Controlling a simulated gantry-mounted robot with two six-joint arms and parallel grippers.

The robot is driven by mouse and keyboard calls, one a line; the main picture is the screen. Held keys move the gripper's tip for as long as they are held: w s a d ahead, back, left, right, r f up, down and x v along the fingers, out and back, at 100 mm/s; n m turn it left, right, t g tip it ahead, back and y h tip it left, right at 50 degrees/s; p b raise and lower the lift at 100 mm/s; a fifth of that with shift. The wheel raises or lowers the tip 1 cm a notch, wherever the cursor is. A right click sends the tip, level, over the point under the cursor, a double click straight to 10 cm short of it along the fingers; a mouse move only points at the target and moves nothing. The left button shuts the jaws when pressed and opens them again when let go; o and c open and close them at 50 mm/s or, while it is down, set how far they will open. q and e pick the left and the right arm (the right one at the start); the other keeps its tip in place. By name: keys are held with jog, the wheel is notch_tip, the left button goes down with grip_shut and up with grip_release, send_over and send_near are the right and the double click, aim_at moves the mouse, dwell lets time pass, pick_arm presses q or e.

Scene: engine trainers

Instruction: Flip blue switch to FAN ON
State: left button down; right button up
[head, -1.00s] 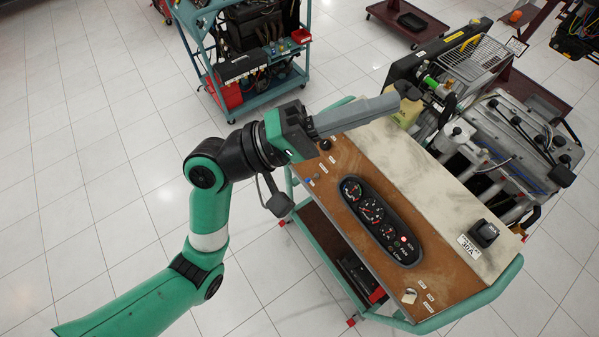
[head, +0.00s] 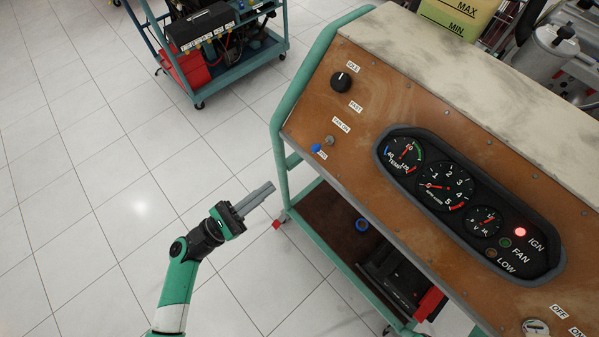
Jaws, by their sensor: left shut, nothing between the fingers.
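The blue-tipped switch (head: 317,149) sits near the left edge of the brown control panel (head: 378,105). Its blue tip points down-left, away from the FAN ON label (head: 341,121) and towards another small label I cannot read clearly. A small metal part (head: 330,140) shows at its upper right. My left gripper (head: 269,189) is shut and empty, with its grey fingers pointing up-right. In the picture it is below and left of the switch, clear of the panel, and not touching it. My right gripper is not in view.
A black knob (head: 341,82) is above the switch, and a gauge cluster (head: 445,190) with a lit red IGN lamp (head: 520,232) is to the right. The green cart rail (head: 291,95) borders the panel. Open tiled floor (head: 120,170) lies left.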

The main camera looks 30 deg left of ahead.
pick_arm(q)
jog(key=f, duration=0.1)
jog(key=f+b, duration=0.1)
jog(key=f, duration=0.1)
jog(key=shift+s+a+f+n+y, duration=0.25)
jog(key=shift+a+f+n+y, duration=0.05)
jog(key=shift+f+y, duration=0.1)
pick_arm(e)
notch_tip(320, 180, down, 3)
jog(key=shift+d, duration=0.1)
pick_arm(q)
jog(key=b, duration=0.2)
send_near(321, 147)
jog(key=w+f, duration=0.3)
jog(key=w, duration=0.1)
jog(key=r, duration=0.1)
jog(key=d+r+p, duration=0.1)
jog(key=w+r, duration=0.1)
jog(key=shift+d+r, duration=0.2)
jog(key=shift+d, duration=0.1)
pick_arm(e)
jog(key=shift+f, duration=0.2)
